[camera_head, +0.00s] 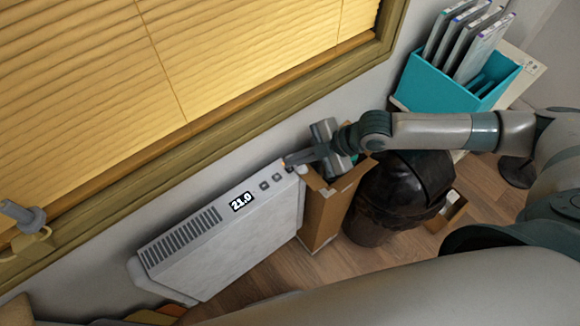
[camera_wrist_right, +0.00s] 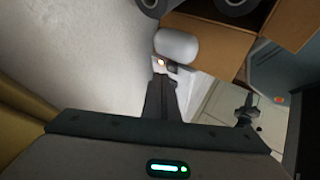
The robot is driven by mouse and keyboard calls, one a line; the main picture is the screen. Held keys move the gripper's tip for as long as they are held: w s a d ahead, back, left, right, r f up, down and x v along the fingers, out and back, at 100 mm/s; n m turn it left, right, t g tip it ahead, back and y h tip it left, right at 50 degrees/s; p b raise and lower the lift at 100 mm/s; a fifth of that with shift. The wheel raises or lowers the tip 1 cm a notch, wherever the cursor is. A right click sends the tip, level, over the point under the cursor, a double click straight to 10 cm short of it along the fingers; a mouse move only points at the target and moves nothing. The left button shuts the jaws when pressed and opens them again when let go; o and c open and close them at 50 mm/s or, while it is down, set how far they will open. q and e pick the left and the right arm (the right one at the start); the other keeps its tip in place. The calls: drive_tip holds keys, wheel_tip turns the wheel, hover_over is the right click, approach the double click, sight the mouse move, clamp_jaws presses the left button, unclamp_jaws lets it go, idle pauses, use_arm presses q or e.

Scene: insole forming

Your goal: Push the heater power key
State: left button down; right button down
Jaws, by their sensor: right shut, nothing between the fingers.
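The white heater (camera_head: 225,250) stands against the wall under the window. Its top has a dark grille, a lit display (camera_head: 241,202) reading 21.0 and small dark keys (camera_head: 264,185) toward its right end. My right gripper (camera_head: 290,161) is shut and empty, with its tips at that right end, close by the keys. The tips hide part of the panel there. In the right wrist view my shut fingers (camera_wrist_right: 161,82) point at a small orange-lit spot (camera_wrist_right: 160,62) just beyond them. I cannot tell whether they touch it. My left gripper is out of view.
An open cardboard box (camera_head: 322,215) stands right beside the heater, below my right gripper. A black bin bag (camera_head: 405,185) is to its right. A teal file holder (camera_head: 440,88) with folders is farther back. The window blind (camera_head: 190,60) is above.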

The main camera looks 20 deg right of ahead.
sight(294, 169)
drive_tip(key=shift+f, duration=0.15)
drive_tip(key=shift+f, duration=0.3)
drive_tip(key=shift+f, duration=0.15)
idle(0.6)
drive_tip(key=shift+r+p, duration=0.55)
drive_tip(key=shift+r, duration=0.1)
wheel_tip(294, 169, up, 6)
drive_tip(key=p, duration=0.5)
drive_tip(key=shift+p, duration=0.35)
idle(0.7)
